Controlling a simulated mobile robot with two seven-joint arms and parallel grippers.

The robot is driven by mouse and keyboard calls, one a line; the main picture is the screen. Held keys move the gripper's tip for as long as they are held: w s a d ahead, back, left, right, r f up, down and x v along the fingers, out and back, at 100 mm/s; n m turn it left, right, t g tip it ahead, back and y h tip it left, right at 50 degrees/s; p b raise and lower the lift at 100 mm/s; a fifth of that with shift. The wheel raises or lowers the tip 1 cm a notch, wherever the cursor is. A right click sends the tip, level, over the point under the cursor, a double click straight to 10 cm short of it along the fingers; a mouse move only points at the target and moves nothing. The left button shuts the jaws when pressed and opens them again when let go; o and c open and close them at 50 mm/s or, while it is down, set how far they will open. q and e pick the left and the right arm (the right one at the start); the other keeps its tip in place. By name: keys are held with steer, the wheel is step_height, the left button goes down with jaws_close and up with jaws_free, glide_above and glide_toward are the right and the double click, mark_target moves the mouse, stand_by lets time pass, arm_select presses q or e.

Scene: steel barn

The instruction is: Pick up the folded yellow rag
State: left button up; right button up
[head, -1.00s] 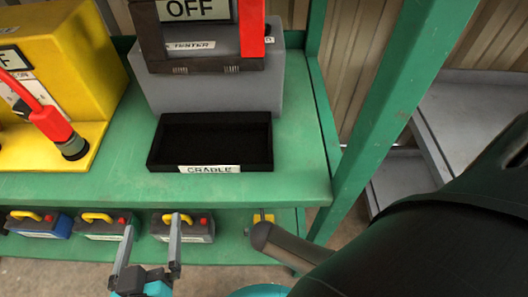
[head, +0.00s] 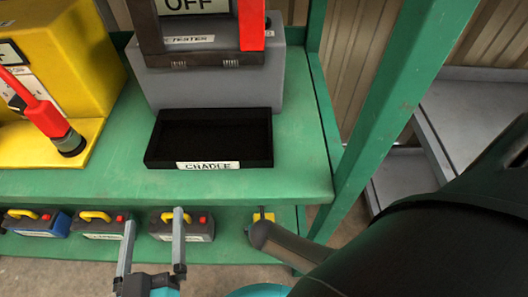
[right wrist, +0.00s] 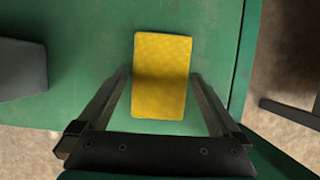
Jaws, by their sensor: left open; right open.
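The folded yellow rag (right wrist: 160,75) lies flat on a green shelf in the right wrist view. My right gripper (right wrist: 161,80) is open, with one finger on each side of the rag's lower half; I cannot tell whether they touch it. In the head view a small yellow patch of the rag (head: 263,217) shows on the lower shelf, mostly hidden behind my right arm. My left gripper (head: 154,217) is open and empty, in front of the lower shelf and its batteries.
Several batteries with yellow handles, one of them a dark one (head: 182,225), stand on the lower shelf (head: 230,222). Above are a black cradle tray (head: 208,138), a grey tester (head: 215,85) and a yellow box (head: 60,60). A green post (head: 375,120) rises at right.

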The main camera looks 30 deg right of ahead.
steer(key=shift+f, duration=0.15)
steer(key=c, duration=1.1)
